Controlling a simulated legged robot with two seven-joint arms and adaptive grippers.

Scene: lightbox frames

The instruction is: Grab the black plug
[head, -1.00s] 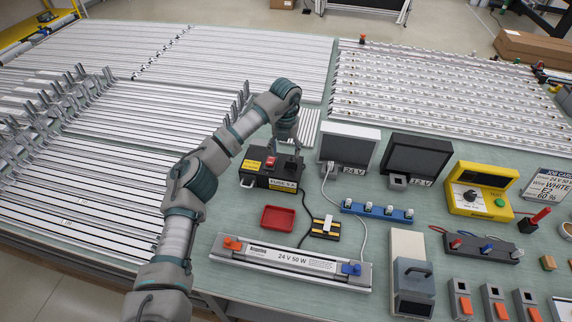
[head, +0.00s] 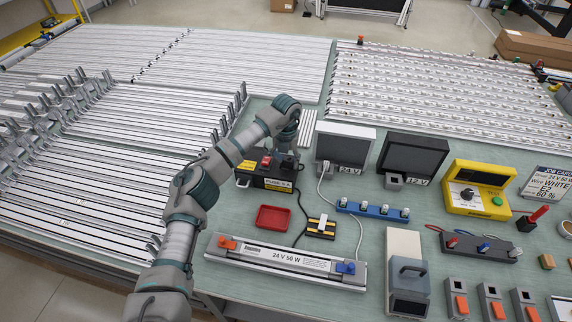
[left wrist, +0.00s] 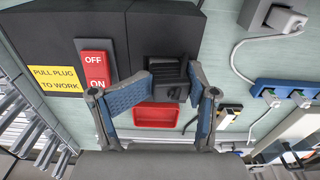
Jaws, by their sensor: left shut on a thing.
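The black plug (left wrist: 168,72) sits at the right part of a black box (left wrist: 50,38) that has a red OFF/ON switch (left wrist: 96,68) and a yellow "PULL PLUG TO WORK" label (left wrist: 55,78). My left gripper (left wrist: 168,82) is shut on the plug, with a blue-padded finger on each side of it. In the head view the left gripper (head: 287,150) reaches down over the right end of the box (head: 270,180), and the plug is mostly hidden there. I cannot tell whether the plug is still fully seated. My right gripper is not in view.
A red tray (head: 272,218) lies in front of the box, beside a black-and-yellow block (head: 321,228) with a cable. A long lamp fixture (head: 285,262) lies at the front.

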